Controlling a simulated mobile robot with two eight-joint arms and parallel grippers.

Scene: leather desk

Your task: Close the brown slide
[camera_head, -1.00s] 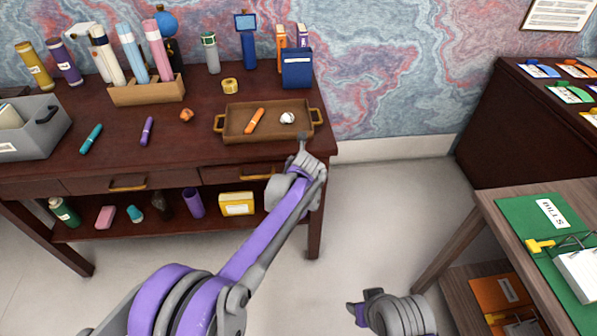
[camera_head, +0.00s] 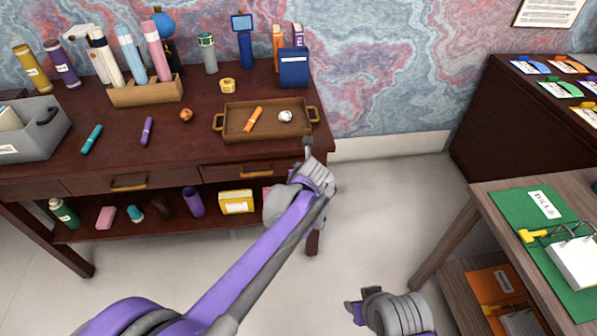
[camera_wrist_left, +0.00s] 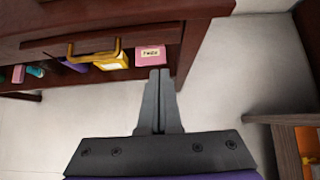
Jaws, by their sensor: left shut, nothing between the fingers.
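The brown desk has two brown drawers with gold handles, a left one (camera_head: 95,184) and a right one (camera_head: 222,173). I cannot tell surely which is the brown slide or how far either stands out. The right drawer front and its handle (camera_wrist_left: 95,50) also show in the left wrist view. My left gripper (camera_head: 307,142) is shut and empty at the desk's front right corner, right of that handle.
A brown tray (camera_head: 235,135) with an orange marker and a white ball sits on the desk's right side. A shelf below holds several items, including a yellow box (camera_head: 236,202). A wooden table (camera_head: 490,215) stands at right. Floor between is clear.

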